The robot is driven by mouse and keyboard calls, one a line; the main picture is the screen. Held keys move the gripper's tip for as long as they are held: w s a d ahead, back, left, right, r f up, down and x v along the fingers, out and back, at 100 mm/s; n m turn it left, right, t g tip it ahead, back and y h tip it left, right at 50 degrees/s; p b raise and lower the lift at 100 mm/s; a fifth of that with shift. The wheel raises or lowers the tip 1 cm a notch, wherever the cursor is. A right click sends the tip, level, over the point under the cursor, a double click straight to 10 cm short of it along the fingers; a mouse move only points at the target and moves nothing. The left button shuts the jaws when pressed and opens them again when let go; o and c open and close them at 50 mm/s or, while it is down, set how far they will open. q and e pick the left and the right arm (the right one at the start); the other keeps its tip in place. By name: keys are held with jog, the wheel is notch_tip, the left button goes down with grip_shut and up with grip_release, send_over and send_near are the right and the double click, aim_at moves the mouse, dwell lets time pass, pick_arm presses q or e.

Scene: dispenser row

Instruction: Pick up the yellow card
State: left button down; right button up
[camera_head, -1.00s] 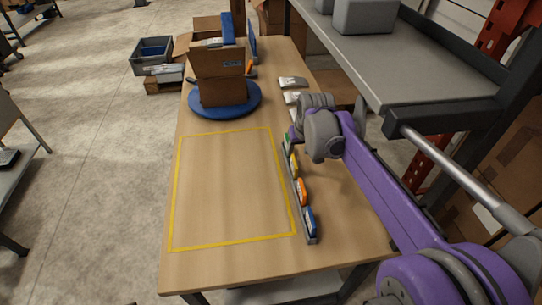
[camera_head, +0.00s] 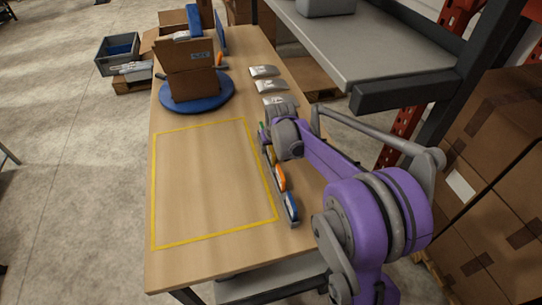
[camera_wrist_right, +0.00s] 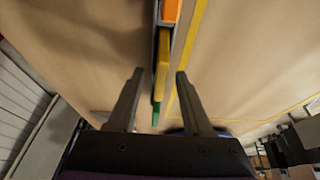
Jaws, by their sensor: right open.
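The yellow card (camera_wrist_right: 162,65) stands in a narrow grey dispenser row on the table, between an orange item (camera_wrist_right: 171,9) and a green item (camera_wrist_right: 156,113). In the head view the yellow card (camera_head: 272,154) is mostly hidden by my right wrist. My right gripper (camera_wrist_right: 159,73) is open above the row, with one finger to each side of the yellow card in the wrist view. I cannot tell whether the fingers touch it. In the head view the right gripper's fingers are hidden. My left gripper is not in view.
The row also holds a blue item (camera_head: 291,205) at its near end. A yellow-outlined area (camera_head: 210,190) left of it is empty. A cardboard box (camera_head: 190,72) stands on a blue disc (camera_head: 217,100) farther back. A grey shelf (camera_head: 350,45) overhangs the right side.

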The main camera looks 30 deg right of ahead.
grip_shut()
jog(key=shift+r, duration=0.15)
dwell(0.4)
